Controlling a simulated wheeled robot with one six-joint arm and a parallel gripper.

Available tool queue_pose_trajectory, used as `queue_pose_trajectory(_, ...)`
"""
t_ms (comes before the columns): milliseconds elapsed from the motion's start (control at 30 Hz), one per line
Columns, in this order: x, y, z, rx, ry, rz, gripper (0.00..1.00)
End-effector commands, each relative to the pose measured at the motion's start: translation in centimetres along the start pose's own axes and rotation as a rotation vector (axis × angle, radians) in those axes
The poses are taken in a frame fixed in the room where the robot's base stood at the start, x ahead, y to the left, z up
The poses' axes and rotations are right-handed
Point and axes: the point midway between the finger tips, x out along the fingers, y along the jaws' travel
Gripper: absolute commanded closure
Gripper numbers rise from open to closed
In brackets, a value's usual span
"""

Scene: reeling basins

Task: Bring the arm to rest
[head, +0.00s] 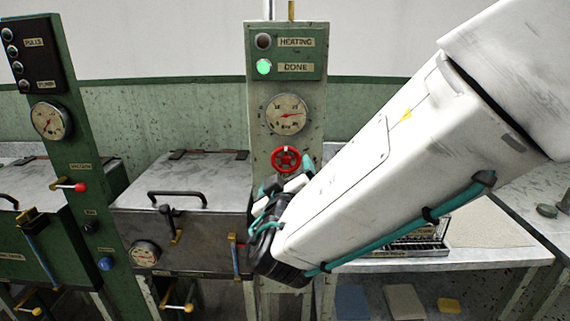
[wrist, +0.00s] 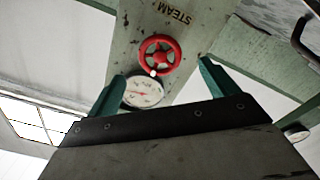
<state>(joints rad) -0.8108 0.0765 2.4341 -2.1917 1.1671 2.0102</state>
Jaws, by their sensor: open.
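My arm (head: 385,165) reaches in from the upper right of the head view, down toward the green column. My gripper (wrist: 160,82) shows in the wrist view with its two teal fingers spread apart and nothing between them. A red handwheel (wrist: 160,55) appears ahead of the fingers, apart from them as far as I can tell. In the head view the handwheel (head: 286,160) sits on the column just above the gripper end of my arm. The fingertips are partly hidden there.
The column (head: 257,100) carries a gauge (head: 286,114) and a green lit lamp (head: 264,67) labelled DONE. Lidded metal basins (head: 180,185) stand to the left, beside another green post (head: 75,190). A pale bench (head: 490,230) with a metal tray (head: 415,246) stands on the right.

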Motion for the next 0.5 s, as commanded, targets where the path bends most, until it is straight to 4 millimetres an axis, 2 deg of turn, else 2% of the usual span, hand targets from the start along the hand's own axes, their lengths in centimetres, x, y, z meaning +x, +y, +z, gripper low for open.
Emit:
queue_pose_trajectory(100, -0.1, 0.6, 1.2, -0.143, -0.058, 0.025, 0.14)
queue_pose_trajectory(167, -0.3, 1.3, 2.9, -0.241, -0.14, 0.047, 0.14)
queue_pose_trajectory(233, -1.1, 2.9, 5.1, -0.347, -0.27, 0.072, 0.14)
queue_pose_trajectory(367, -3.4, 8.1, 10.0, -0.489, -0.585, 0.094, 0.14)
queue_pose_trajectory(500, -8.0, 13.4, 15.2, -0.527, -0.956, 0.017, 0.14)
